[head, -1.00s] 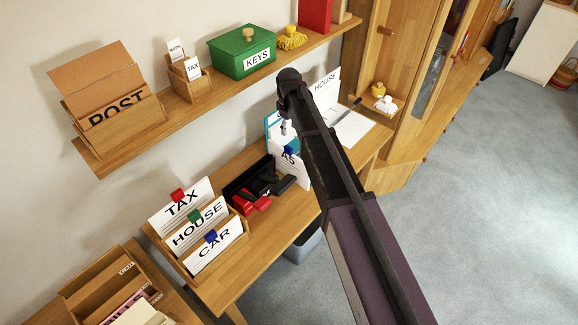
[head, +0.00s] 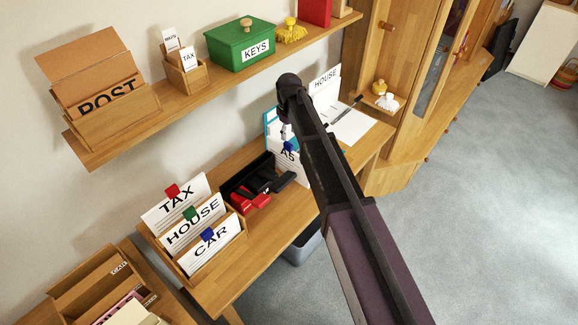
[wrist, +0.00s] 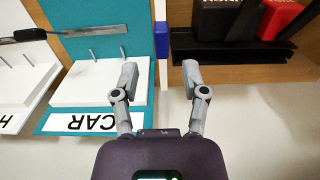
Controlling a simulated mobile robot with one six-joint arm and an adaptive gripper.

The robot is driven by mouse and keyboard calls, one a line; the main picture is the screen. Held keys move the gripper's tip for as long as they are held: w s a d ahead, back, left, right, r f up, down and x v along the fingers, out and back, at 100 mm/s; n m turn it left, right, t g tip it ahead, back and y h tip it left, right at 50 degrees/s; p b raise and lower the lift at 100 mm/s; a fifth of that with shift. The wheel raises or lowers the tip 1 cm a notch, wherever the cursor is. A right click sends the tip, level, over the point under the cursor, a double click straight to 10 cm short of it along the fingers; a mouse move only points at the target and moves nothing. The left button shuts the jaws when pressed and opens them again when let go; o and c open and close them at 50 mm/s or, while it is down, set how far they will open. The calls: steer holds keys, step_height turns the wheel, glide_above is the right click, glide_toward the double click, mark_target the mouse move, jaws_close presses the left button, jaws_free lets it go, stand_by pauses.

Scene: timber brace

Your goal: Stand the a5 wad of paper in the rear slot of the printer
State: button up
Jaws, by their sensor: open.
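A white wad of paper marked A5 (head: 303,176) stands upright on the desk in the head view, partly hidden by my arm. A blue clip (head: 288,147) sits at its top. In the wrist view a blue clip (wrist: 161,42) and a thin white edge appear just beyond my fingertips, beside a teal panel. My gripper (wrist: 158,68) is open, its two fingers spread on either side of the line of this clip, with nothing held. In the head view my gripper (head: 284,131) is just above the wad. I cannot make out the printer or its rear slot.
A black tray (head: 262,178) with black and red items stands left of the wad. A file rack (head: 187,268) with TAX, HOUSE and CAR cards stands further left. The teal panel (wrist: 105,45) bears white parts and a CAR label. A shelf (head: 215,75) runs above the desk.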

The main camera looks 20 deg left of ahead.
mark_target(288, 149)
steer(key=shift+f+b, duration=1.85)
steer(key=shift+f, duration=0.3)
steer(key=shift+f, duration=0.1)
steer(key=shift+s+a+f+b, duration=0.1)
steer(key=shift+s+f+b, duration=0.05)
steer(key=shift+f+b, duration=2.4)
steer(key=shift+r, duration=0.1)
jaws_close()
